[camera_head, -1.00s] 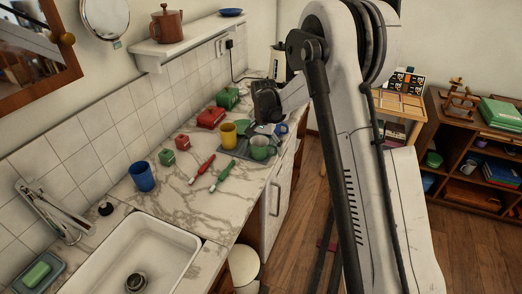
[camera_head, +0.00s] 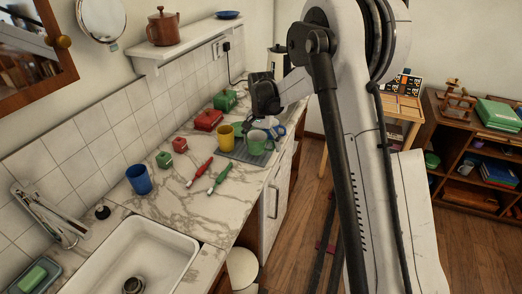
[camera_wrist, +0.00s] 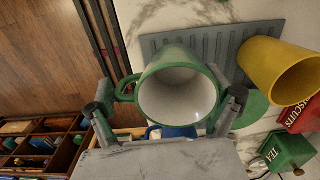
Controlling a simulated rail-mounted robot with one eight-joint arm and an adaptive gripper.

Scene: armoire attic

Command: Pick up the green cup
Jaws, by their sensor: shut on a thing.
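The green cup (camera_wrist: 178,92), white inside, fills the middle of the wrist view with its mouth toward the camera and its handle to the left. My gripper (camera_wrist: 168,108) is shut on it, with a finger on each side. In the head view the green cup (camera_head: 257,142) is at the grey drying mat (camera_head: 240,152), below my gripper (camera_head: 262,124), which partly hides it. It appears slightly raised, but the gap is hard to make out.
A yellow cup (camera_head: 226,137) stands close left of the green cup. A blue cup (camera_head: 280,130) is just behind, right. A red tin (camera_head: 208,120), green tin (camera_head: 225,101) and blue tumbler (camera_head: 139,179) stand on the marble counter (camera_head: 190,205). The sink is at front left.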

